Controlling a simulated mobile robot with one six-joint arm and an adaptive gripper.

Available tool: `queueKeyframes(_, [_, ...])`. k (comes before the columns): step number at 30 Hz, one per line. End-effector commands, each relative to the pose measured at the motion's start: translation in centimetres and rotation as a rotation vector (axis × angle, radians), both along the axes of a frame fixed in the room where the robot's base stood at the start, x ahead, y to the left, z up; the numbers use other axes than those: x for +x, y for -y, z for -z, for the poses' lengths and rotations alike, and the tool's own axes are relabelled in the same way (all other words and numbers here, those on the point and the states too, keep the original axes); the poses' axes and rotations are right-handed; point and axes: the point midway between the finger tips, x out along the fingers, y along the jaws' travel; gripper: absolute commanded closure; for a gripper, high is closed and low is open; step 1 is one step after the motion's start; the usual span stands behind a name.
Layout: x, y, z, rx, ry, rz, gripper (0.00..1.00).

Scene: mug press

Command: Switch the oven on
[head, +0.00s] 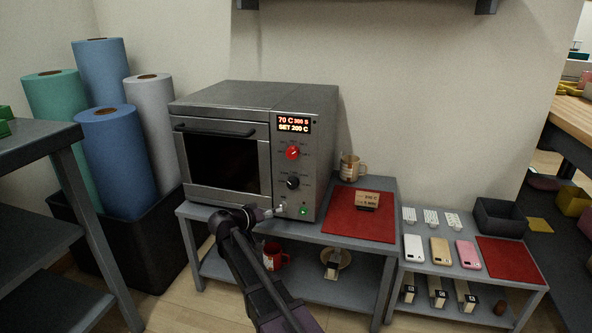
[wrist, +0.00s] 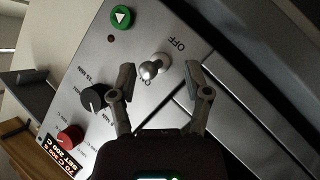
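The grey oven (head: 250,150) stands on a low bench, its door closed. Its display (head: 294,124) is lit and seems to read 70 C, 300 S, SET 200 C. A metal toggle switch (wrist: 152,68) sits low on the panel, beside the word OFF; its rounded tip points to the lower left in the wrist view, away from that word. My gripper (wrist: 158,72) is open and empty, a finger on either side of the lever with gaps visible. In the head view my gripper (head: 270,214) is at the panel's lower left, by the switch (head: 280,209).
A green button (head: 303,211) is right of the switch. A red knob (head: 292,153) and a black knob (head: 292,183) are above. Paper rolls (head: 118,150) stand at the left.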

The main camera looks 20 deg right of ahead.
Motion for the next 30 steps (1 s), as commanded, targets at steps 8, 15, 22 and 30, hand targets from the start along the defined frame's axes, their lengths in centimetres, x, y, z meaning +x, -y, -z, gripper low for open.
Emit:
queueKeyframes(8, [-1.8,-3.4,-1.3,0.000,-0.001,0.000,0.38])
queueKeyframes(15, [-3.3,-6.2,-2.3,0.001,-0.001,0.001,0.38])
queueKeyframes(22, [-4.6,-8.8,-3.1,-0.001,-0.001,0.001,0.38])
queueKeyframes(30, [-5.5,-7.6,-4.5,0.033,-0.048,0.014,0.38])
